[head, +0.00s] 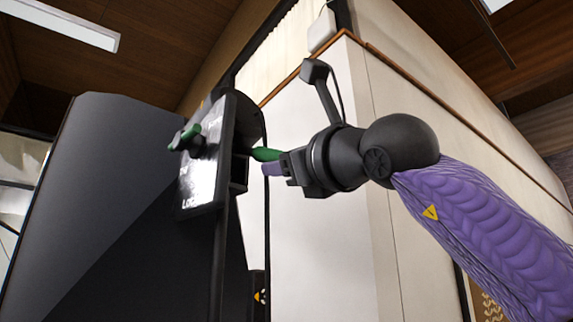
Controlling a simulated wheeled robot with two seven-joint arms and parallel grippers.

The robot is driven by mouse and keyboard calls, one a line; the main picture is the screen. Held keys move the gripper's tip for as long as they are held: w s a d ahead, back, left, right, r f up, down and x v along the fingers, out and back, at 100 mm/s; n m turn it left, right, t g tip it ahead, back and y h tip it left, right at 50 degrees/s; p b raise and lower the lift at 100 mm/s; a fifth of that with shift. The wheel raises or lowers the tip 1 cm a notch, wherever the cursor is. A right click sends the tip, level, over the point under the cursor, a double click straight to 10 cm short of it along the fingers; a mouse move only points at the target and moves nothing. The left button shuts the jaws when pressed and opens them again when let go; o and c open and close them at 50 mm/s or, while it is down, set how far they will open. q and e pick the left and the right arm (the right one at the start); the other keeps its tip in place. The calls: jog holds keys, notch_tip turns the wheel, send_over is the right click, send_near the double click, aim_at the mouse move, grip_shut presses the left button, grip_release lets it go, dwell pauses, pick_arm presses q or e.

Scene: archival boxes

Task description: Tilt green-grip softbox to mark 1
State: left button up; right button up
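A large dark grey panel (110,170), which seems to be the softbox, fills the left side of the head view, tilted. Beside it is a black upright head with a pale lettered plate (200,178); glare hides most of the lettering, and I cannot read mark 1. A small green knob (190,135) sits on the plate's side. A green grip (265,154) sticks out to the right of the black head. My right gripper (274,164) is at the grip's right end, with a purple finger pad just below it. I cannot tell whether it is closed around the grip. My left gripper is out of view.
A thin black stand pole (219,260) runs down below the head, with a cable (267,225) hanging beside it. A pale wall block with a brown top edge (330,240) stands close behind my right gripper. A ceiling lamp (60,22) is at upper left.

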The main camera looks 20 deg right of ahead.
jog(key=o, duration=0.3)
jog(key=b+v, duration=0.5)
jog(key=v, duration=0.5)
